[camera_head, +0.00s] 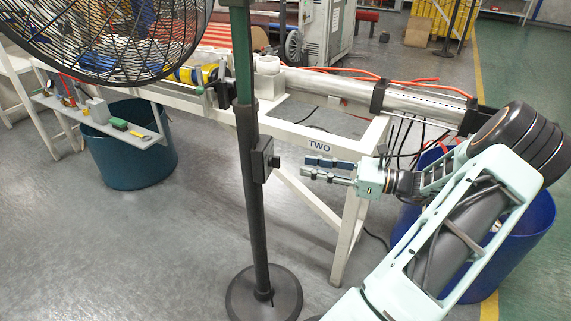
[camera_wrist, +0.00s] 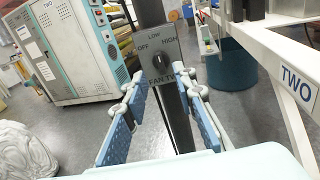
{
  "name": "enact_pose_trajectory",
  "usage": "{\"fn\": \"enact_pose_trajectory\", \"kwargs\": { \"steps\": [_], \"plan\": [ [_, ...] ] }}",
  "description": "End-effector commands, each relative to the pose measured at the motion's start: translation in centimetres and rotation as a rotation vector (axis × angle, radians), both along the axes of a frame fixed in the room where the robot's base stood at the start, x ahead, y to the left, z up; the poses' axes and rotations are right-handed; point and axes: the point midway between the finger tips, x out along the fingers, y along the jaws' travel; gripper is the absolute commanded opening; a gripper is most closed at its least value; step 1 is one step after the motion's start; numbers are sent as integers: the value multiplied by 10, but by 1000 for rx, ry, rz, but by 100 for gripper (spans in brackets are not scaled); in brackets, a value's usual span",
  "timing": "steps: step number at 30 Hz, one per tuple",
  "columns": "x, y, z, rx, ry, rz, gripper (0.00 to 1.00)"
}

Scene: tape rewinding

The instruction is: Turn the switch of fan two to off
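The fan two switch box (camera_head: 260,160) is a dark box on the fan's black pole (camera_head: 250,215), with a round knob (camera_head: 275,162) facing right. In the wrist view the grey switch panel (camera_wrist: 148,68) shows OFF at left, LOW on top, HIGH at right and a partly covered FAN TWO label. Its black knob (camera_wrist: 162,61) stands near the middle; its exact setting is hard to tell. My gripper (camera_head: 306,169) is level with the knob, a short gap to its right. In the wrist view my gripper (camera_wrist: 163,88) is open and empty, with blue-padded fingers either side of the pole.
The caged fan head (camera_head: 110,35) is at upper left and the round base (camera_head: 264,295) stands on the floor. A white bench frame (camera_head: 345,220) marked TWO runs close behind my gripper. A blue bin (camera_head: 520,245) is behind my arm; a teal bin (camera_head: 130,165) stands left.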

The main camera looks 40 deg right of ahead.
Motion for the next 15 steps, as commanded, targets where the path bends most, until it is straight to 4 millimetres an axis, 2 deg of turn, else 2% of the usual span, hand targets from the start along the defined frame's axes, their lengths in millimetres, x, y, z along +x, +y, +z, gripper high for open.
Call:
{"fn": "enact_pose_trajectory", "kwargs": {
  "steps": [3,9,15],
  "plan": [
    [20,16,-3,1,1,5,25],
    [48,34,-2,-1,1,3,25],
    [61,43,-1,-1,2,2,25]
  ]
}}
